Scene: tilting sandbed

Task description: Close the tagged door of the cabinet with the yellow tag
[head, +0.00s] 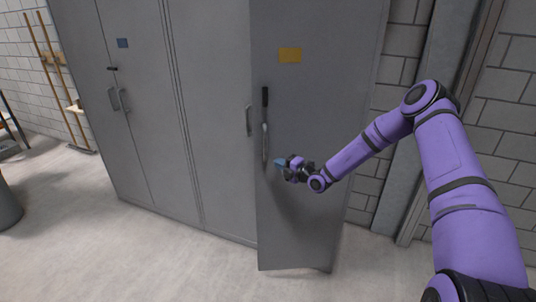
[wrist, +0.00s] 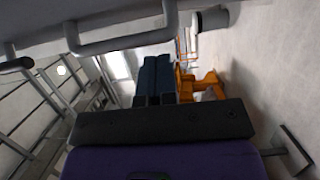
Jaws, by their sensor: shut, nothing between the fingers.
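The grey cabinet door (head: 310,110) with the yellow tag (head: 290,55) stands partly open, its lower edge jutting out past the neighbouring door (head: 220,120). A long handle with a dark upper end (head: 265,125) runs along its left side. My gripper (head: 281,162) is shut and empty, in front of the tagged door, just right of the handle's lower end. Whether it touches the door I cannot tell. In the wrist view, the dark fingers of my gripper (wrist: 152,78) are together, below a grey bar handle (wrist: 125,40) across the top.
A cabinet with a blue tag (head: 122,43) stands to the left, its doors looking shut. Brooms (head: 55,80) lean on the far-left wall, and a grey bin (head: 8,205) stands at the left edge. The wrist view shows an orange object (wrist: 205,85). The floor in front is clear.

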